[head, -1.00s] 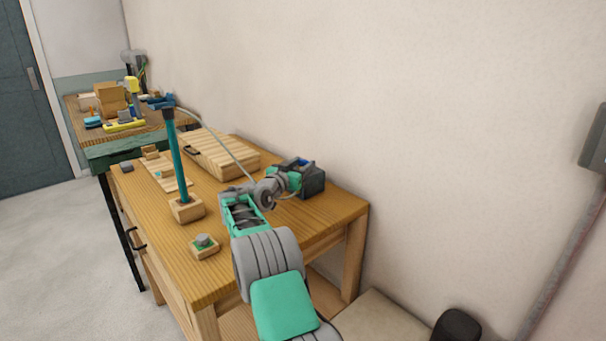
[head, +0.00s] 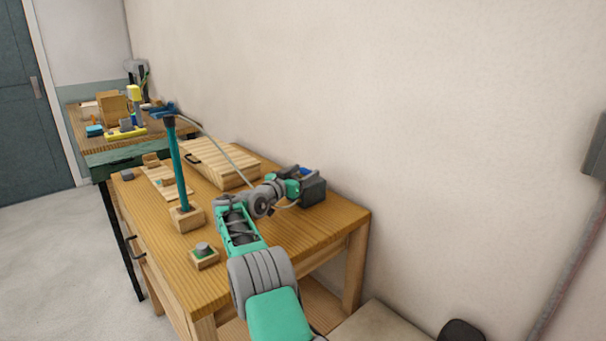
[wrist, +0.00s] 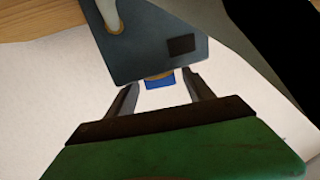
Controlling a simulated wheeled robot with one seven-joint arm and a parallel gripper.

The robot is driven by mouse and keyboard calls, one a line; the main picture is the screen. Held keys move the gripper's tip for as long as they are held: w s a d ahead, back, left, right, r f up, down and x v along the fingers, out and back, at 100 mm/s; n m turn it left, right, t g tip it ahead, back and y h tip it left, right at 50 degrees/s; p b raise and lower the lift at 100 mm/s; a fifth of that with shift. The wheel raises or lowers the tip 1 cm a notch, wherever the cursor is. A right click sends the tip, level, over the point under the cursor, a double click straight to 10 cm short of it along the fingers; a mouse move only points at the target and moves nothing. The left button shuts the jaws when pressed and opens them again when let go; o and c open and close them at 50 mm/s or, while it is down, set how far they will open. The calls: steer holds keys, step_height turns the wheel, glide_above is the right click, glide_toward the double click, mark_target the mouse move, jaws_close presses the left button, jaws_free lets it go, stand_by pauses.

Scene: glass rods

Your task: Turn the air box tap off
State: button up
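The air box (head: 314,193) is a dark grey box at the back right of the near wooden bench, close to the wall. In the wrist view the air box (wrist: 150,45) fills the upper middle, with a pale hose at its top. Its blue tap (wrist: 160,83) sticks out from the near edge; it also shows as a small blue patch in the head view (head: 306,172). My gripper (wrist: 163,84) is open, its dark fingers on either side of the tap with gaps visible. In the head view my gripper's fingertips are hidden.
A teal post (head: 181,170) stands on a wooden block left of my arm. A slatted wooden box (head: 222,163) lies behind it, and a small block with a grey knob (head: 204,251) is near the front. The wall is close behind the air box.

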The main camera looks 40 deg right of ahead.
steer(key=shift+a, duration=0.1)
steer(key=v, duration=0.7)
steer(key=shift+a+b, duration=0.3)
steer(key=shift+a, duration=0.05)
steer(key=shift+s+r, duration=0.1)
steer(key=shift+r, duration=0.05)
